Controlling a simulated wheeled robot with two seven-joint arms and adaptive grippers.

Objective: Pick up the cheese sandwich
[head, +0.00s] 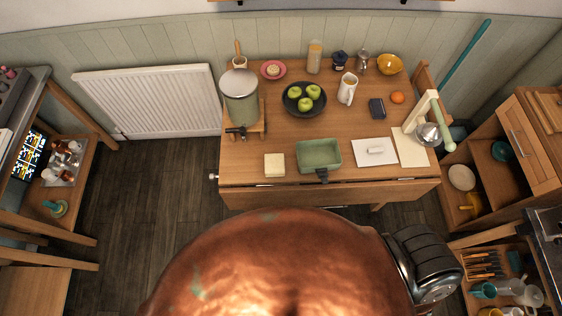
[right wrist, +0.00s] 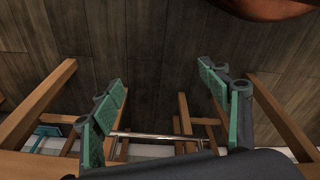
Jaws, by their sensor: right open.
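In the head view, a pale, square, sandwich-like item (head: 274,165), which looks like the cheese sandwich, lies flat near the front edge of the wooden table, left of centre. It is apart from other things, and no gripper is near it. My right gripper (right wrist: 162,88) shows in the right wrist view, its two green-padded fingers spread wide with nothing between them. It is over the dark wooden floor, with wooden furniture legs below. My left gripper shows in neither view.
A green rectangular dish (head: 320,154) sits right of the sandwich. Behind are a large green urn (head: 240,100) on a wooden stand and a dark bowl (head: 291,108) of green apples. A white board (head: 364,157) lies further right. Bare tabletop surrounds the sandwich.

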